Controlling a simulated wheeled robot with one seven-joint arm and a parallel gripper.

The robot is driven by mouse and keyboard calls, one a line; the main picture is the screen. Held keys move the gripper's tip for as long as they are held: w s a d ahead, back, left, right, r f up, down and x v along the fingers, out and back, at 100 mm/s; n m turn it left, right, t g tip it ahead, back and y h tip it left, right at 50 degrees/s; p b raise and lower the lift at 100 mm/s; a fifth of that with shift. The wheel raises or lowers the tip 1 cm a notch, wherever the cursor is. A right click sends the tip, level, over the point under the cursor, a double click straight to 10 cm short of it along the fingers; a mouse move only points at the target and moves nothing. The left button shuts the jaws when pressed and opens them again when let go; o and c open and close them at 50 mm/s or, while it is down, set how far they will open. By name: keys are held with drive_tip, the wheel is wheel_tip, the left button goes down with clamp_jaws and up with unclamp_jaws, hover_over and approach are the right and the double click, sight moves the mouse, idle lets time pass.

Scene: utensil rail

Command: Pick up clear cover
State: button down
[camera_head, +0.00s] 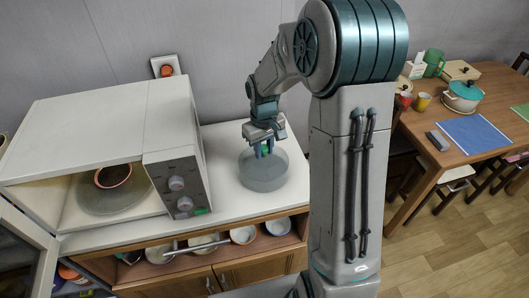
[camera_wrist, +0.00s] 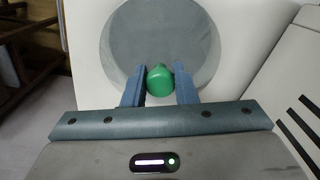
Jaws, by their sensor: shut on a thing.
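The clear cover (camera_head: 262,178) is a round, see-through dome with a green knob on top. It is on the white counter to the right of the microwave, and I cannot tell whether it touches the surface. My gripper (camera_head: 263,149) is above it, pointing down, with its fingers at the knob. In the wrist view the cover (camera_wrist: 160,40) shows as a grey translucent disc. There the green knob (camera_wrist: 160,80) sits between the two blue fingers of my gripper (camera_wrist: 160,84), which is shut on it.
The white microwave (camera_head: 170,145) stands left on the counter (camera_head: 225,140) with its door open and a reddish-brown bowl (camera_head: 113,175) inside. A shelf below holds several bowls (camera_head: 243,234). At right is a wooden table (camera_head: 490,85) with a pot (camera_head: 462,95), cups and mats.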

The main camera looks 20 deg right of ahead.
drive_tip(key=shift+r, duration=0.6)
wheel_tip(320, 180, up, 3)
drive_tip(key=shift+s+d+r+b, duration=0.1)
drive_tip(key=shift+s+b, duration=0.05)
drive_tip(key=shift+b, duration=0.35)
drive_tip(key=s+d+r, duration=0.2)
drive_tip(key=s+r, duration=0.1)
drive_tip(key=s, duration=0.2)
drive_tip(key=s+d+r+b, duration=0.1)
drive_tip(key=s+d+r, duration=0.1)
drive_tip(key=s, duration=0.3)
drive_tip(key=shift+s+r+b, duration=0.3)
drive_tip(key=shift+s+r, duration=0.1)
drive_tip(key=shift+r, duration=0.35)
